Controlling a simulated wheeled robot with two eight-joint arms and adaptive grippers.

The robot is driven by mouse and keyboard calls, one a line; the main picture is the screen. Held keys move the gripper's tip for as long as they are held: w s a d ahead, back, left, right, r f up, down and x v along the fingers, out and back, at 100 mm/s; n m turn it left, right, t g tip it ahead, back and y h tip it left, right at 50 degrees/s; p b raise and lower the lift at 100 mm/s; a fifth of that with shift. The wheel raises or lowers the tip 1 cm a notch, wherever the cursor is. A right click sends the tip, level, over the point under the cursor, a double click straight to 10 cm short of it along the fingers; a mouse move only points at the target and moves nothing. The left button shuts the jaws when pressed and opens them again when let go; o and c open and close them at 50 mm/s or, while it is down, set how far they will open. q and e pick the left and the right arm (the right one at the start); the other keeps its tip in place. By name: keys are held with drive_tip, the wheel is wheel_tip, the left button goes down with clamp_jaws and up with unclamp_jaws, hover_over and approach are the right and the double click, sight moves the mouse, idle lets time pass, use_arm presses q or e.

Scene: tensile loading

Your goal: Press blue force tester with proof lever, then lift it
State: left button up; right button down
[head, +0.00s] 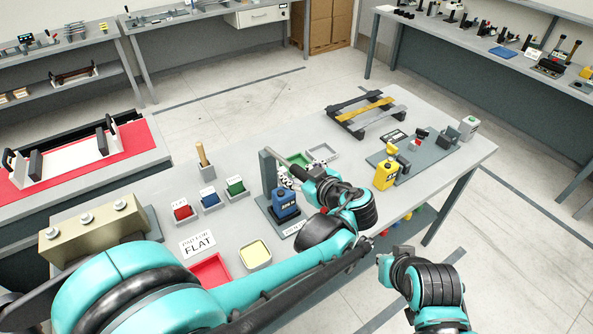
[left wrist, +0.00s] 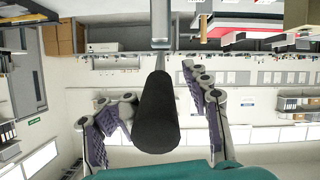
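The blue force tester (head: 285,203) stands upright on a grey base beside a dark post (head: 268,175). A dark bar, apparently the proof lever (head: 287,163), runs from the post top toward my left gripper (head: 299,179). In the left wrist view, the lever's black grip (left wrist: 157,112) on a metal rod lies between the two separated fingers of my left gripper (left wrist: 158,118). I see no finger contact with the grip. My right gripper (head: 376,254) is off the table's front edge, away from the tester; its finger opening is unclear.
A yellow tester (head: 384,176) stands on a grey mat to the right. Small red, blue and green bins (head: 236,189), a red tray (head: 208,271) and a FLAT card (head: 198,245) lie to the left. A black-and-yellow rack (head: 366,108) is at the back.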

use_arm(q)
drive_tip(key=shift+d, duration=0.1)
drive_tip(key=v, duration=0.7)
drive_tip(key=shift+s+d, duration=0.1)
drive_tip(key=shift+s, duration=0.1)
idle(0.3)
